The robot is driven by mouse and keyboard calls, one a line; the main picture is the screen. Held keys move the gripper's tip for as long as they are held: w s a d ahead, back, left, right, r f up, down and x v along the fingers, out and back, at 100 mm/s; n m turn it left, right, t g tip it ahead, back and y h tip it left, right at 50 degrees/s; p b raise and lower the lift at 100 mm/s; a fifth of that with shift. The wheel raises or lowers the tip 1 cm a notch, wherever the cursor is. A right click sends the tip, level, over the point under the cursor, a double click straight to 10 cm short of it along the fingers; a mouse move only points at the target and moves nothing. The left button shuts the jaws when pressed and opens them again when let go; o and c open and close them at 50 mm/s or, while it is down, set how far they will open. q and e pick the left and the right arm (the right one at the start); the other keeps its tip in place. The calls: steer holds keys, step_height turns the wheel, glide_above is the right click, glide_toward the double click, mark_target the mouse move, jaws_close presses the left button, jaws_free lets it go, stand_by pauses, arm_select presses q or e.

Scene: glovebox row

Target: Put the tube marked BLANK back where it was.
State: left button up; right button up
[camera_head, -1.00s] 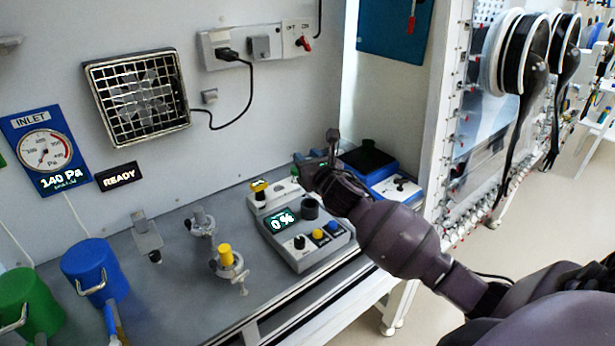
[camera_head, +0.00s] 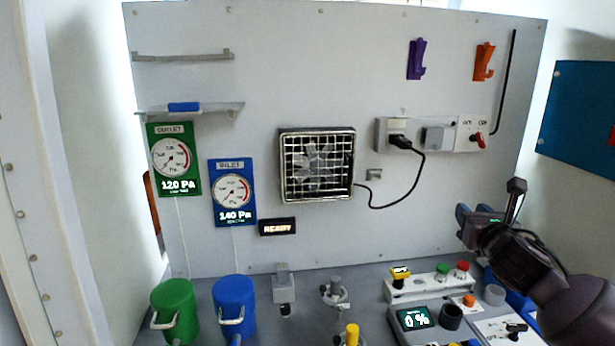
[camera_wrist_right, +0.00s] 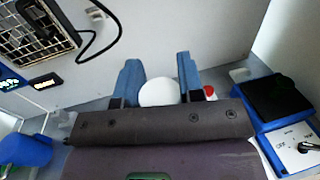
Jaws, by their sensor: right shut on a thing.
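My right gripper (camera_head: 478,218) is raised above the bench at the right of the head view. In the right wrist view its two blue fingers (camera_wrist_right: 159,76) are shut on a white round thing (camera_wrist_right: 158,93), which looks like the top of a tube. No marking on it can be read, so I cannot tell that it says BLANK. A pale rack-like block (camera_head: 425,286) with a yellow-topped piece (camera_head: 400,273) and green and red tops stands below and left of the gripper. My left gripper is not in view.
A grey device with a 0 % display (camera_head: 415,318) and a dark round cup (camera_head: 450,317) stands in front of the block. Green (camera_head: 176,308) and blue (camera_head: 235,303) canisters stand at left. A blue-edged box (camera_wrist_right: 277,97) is right of the gripper.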

steer(key=s+a+f+n+y, duration=0.1)
steer(key=s+a+f+y, duration=0.1)
steer(key=s+a+f, duration=1.2)
step_height(320, 180, down, 3)
steer(key=a, duration=0.3)
steer(key=shift+s, duration=0.2)
steer(key=shift+r, duration=0.1)
